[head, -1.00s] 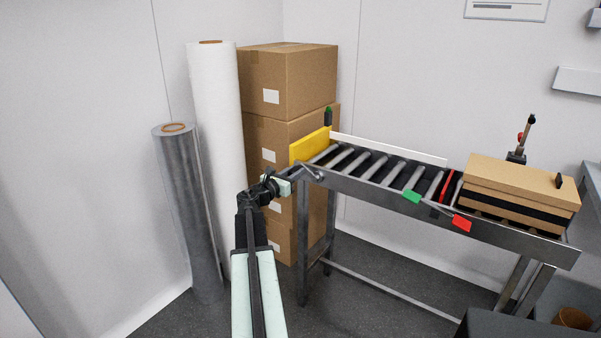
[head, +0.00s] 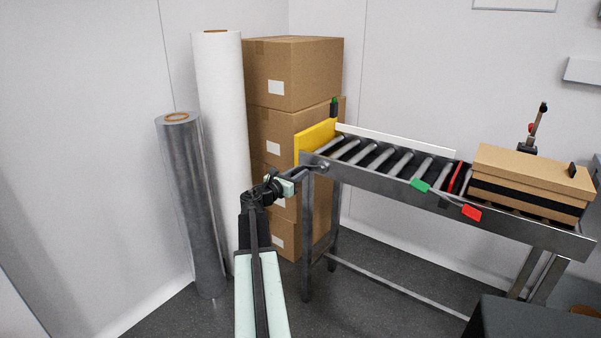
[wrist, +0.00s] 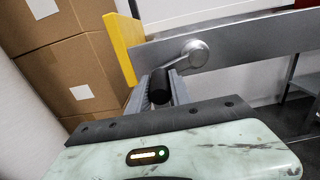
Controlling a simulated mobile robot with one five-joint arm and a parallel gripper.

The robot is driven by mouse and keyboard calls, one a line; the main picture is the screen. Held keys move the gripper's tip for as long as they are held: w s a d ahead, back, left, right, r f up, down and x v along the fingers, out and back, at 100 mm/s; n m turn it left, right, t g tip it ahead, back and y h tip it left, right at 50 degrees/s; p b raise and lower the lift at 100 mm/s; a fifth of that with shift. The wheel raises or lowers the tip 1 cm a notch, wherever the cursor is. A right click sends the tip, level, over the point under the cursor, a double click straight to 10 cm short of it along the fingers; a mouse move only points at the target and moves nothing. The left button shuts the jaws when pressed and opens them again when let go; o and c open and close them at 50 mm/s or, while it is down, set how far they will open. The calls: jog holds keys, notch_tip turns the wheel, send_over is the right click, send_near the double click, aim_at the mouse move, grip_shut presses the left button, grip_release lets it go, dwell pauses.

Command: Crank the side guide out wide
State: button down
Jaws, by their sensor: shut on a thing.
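The crank (head: 322,167) sits on the near side of the roller conveyor, by its left end. In the wrist view its round metal hub (wrist: 195,53) shows, with an arm running left and down to a black handle (wrist: 160,86). My gripper (head: 291,180) is shut on this handle, with grey fingers either side of it in the wrist view (wrist: 161,90). The side guide, a long white rail (head: 395,140), stands along the far side of the rollers. A green tag (head: 420,185) and a red tag (head: 471,212) hang at the near rail.
A yellow plate (head: 315,142) closes the conveyor's left end. A cardboard box (head: 530,175) sits at the right end of the rollers. Stacked cartons (head: 292,80), a white roll (head: 220,110) and a grey roll (head: 190,200) stand behind and left of my arm.

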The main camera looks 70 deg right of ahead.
jog(key=s+a+f+b, duration=0.1)
jog(key=s+f+b, duration=0.3)
jog(key=shift+s+f, duration=0.15)
jog(key=shift+f, duration=0.1)
dwell(0.3)
jog(key=shift+s+a+f, duration=0.1)
jog(key=shift+s+a, duration=0.05)
jog(key=shift+s, duration=0.35)
jog(key=shift+s+a+f, duration=0.1)
jog(key=shift+s+a, duration=0.05)
jog(key=shift+s, duration=0.3)
jog(key=c, duration=1.1)
grip_release()
jog(key=shift+w, duration=0.1)
